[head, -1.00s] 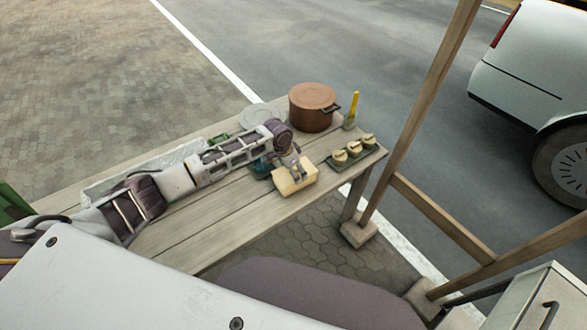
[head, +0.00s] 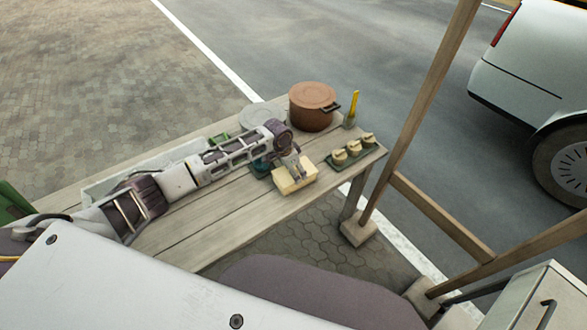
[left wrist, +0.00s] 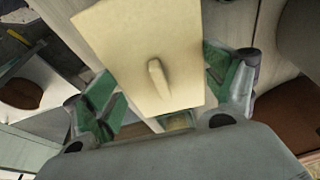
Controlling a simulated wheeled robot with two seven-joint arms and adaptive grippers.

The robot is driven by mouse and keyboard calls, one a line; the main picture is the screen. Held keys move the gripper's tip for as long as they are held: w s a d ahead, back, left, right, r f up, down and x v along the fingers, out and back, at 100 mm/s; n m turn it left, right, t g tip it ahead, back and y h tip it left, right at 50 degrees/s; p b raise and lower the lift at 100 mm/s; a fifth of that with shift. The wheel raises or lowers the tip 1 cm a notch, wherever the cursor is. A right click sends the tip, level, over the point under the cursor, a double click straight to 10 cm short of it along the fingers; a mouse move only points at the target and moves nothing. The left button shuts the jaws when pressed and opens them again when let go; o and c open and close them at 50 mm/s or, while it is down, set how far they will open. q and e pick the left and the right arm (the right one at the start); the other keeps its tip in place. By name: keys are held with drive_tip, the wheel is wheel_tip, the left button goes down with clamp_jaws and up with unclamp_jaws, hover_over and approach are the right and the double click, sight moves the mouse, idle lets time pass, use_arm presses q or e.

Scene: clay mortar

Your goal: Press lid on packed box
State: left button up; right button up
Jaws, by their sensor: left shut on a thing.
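A cream box-shaped thing (head: 295,181) with a pale flat top stands near the table's front edge in the head view. In the left wrist view a cream lid (left wrist: 120,50) with a small raised handle (left wrist: 157,80) fills the upper middle. My left gripper (head: 291,171) is over the cream top; its green fingers lie either side of the lid in the left wrist view (left wrist: 165,85). It is shut on the lid. Whether the lid is seated flush is too small to tell. A small yellowish patch (left wrist: 180,122) shows below the lid's edge. My right gripper is out of view.
On the wooden table (head: 215,225), a green tray (head: 372,155) with three small lidded pots is right of the box. Behind are a brown pot (head: 312,110), a yellow-handled thing (head: 354,105) and grey plates (head: 255,112). A teal thing (head: 260,168) lies beside my left arm. A wooden post (head: 415,110) rises at the right.

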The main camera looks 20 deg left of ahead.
use_arm(q)
drive_tip(key=shift+f, duration=0.1)
idle(0.4)
drive_tip(key=o, duration=0.6)
drive_tip(key=shift+p, duration=0.3)
drive_tip(key=shift+r+p, duration=0.3)
drive_tip(key=shift+r, duration=0.15)
drive_tip(key=shift+r+p, duration=1.6)
drive_tip(key=shift+p, duration=0.25)
drive_tip(key=shift+r+p, duration=0.65)
drive_tip(key=shift+r, duration=0.35)
